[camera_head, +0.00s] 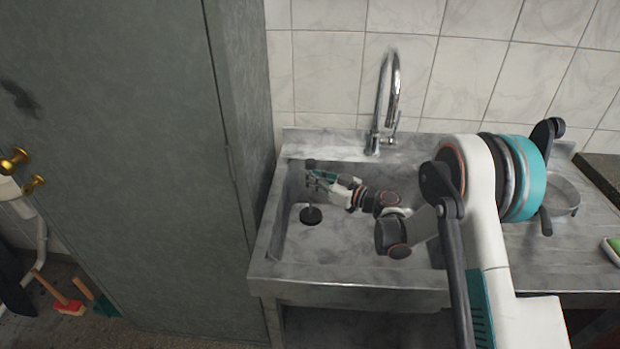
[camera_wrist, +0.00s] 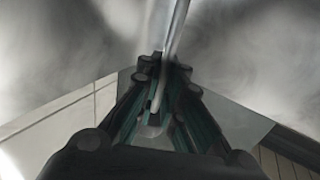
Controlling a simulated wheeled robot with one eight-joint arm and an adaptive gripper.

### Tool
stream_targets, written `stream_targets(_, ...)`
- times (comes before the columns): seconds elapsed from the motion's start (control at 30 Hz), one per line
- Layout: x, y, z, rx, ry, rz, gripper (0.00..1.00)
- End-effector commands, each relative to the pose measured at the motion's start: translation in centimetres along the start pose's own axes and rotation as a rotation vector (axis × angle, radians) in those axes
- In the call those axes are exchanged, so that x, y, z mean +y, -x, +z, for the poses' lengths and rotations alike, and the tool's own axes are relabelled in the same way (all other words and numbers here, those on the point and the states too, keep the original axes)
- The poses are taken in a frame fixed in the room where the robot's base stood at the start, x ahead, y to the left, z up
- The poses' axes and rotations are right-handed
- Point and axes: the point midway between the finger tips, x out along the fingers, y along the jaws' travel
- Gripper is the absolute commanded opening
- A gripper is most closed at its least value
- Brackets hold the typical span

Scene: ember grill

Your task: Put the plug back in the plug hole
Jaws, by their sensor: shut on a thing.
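The plug hole (camera_head: 311,215) shows as a dark round spot on the floor of the grey sink (camera_head: 345,285), near its left side. My gripper (camera_head: 318,184) is low inside the basin, behind the hole in the picture and pointing left. It also shows in the wrist view (camera_wrist: 160,78), with its dark and teal fingers close together at the tips. The gripper stands apart from the hole in the picture.
A chrome tap (camera_head: 385,100) rises from the sink's back edge. A tall grey-green cupboard (camera_head: 120,170) stands close on the left. A pan (camera_head: 563,196) sits on the drainer at right, with a green and white sponge (camera_head: 613,246) near the edge.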

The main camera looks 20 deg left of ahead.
Motion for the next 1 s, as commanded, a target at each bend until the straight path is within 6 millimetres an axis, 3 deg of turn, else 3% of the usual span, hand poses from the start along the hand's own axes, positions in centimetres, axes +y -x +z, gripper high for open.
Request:
stream_targets(0.1,0.0,0.0,0.2,0.000,0.000,0.000,0.00)
stream_targets(0.23,0.0,0.0,0.2,0.000,0.000,0.000,0.27)
stream_targets(0.63,0.0,0.1,-0.1,0.000,0.000,0.001,0.27)
stream_targets(1.0,0.1,5.7,-0.2,0.000,0.000,0.002,0.27)
